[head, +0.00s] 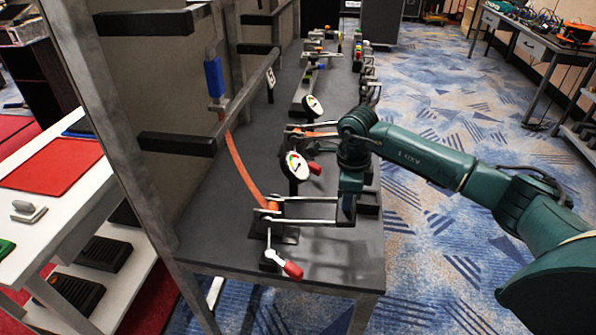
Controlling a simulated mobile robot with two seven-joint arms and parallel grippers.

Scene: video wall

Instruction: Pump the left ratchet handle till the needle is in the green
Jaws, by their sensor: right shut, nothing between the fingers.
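The nearer ratchet (268,211) stands at the front of the dark bench, with an orange strap (238,165) running up from it to a blue block. Its long grey handle (305,221) lies roughly level, pointing right. A round white gauge (297,167) stands just behind it, with coloured marks on its face; the needle's exact place is too small to read. My right gripper (347,212) points down at the handle's right end, shut, with nothing held. The wrist and handle end overlap in view, so contact is unclear. My left gripper is not in view.
A small lever with a red grip (292,270) stands in front of the ratchet. A second ratchet strap and gauge (313,105) stand farther back. Dark bars (177,145) jut from the frame on the left.

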